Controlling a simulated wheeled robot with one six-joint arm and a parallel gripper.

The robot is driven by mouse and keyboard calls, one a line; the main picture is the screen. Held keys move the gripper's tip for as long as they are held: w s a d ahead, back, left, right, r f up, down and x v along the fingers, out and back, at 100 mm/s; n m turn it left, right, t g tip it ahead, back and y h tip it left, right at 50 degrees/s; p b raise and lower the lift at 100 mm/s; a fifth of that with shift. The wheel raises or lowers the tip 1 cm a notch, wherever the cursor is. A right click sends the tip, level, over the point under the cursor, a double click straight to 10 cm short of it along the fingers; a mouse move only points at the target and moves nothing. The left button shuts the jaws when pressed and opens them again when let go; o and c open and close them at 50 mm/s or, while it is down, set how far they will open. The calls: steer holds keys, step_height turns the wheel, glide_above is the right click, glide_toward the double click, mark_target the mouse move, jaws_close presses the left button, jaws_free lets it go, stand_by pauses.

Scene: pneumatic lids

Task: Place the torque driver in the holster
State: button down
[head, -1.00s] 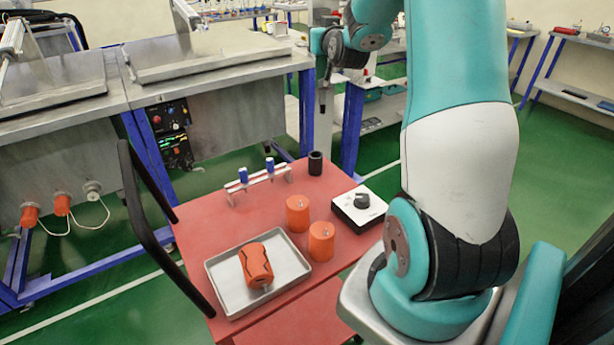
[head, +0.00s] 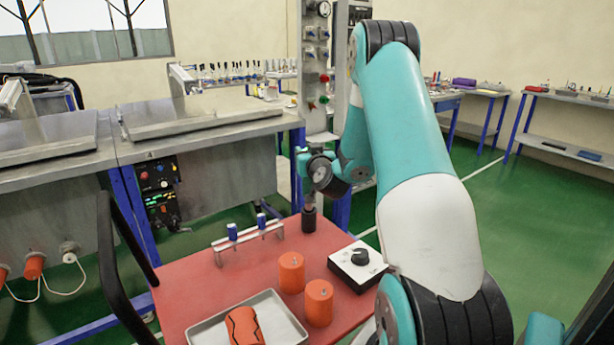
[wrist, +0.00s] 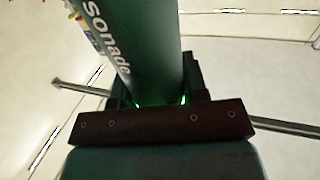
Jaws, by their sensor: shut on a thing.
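The holster (head: 309,219) is a short black upright cylinder at the far corner of the red cart top. My gripper (head: 309,203) points down directly over it, very close to its mouth. My gripper is shut on the torque driver, which is small and mostly hidden in the head view. I cannot tell whether its tip is inside the holster or just above it. The wrist view shows a dark green cylinder (wrist: 140,50) with pale lettering rising behind a dark bar with screws; it does not show the holster.
On the red cart (head: 190,285) stand a small rack (head: 247,240) with two blue pieces, two orange cylinders (head: 291,272), a white box with a black knob (head: 357,266), and a metal tray (head: 205,333) holding an orange, dark-marked cylinder. A steel bench (head: 210,130) stands behind.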

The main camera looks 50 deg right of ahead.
mark_target(309, 186)
step_height(309, 186, down, 4)
steer(key=b, duration=0.2)
steer(key=shift+f+b, duration=0.2)
steer(key=shift+b, duration=0.15)
steer(key=c, duration=0.6)
jaws_free()
steer(key=shift+c, duration=0.2)
steer(key=shift+s+a+f, duration=0.1)
steer(key=shift+s, duration=0.05)
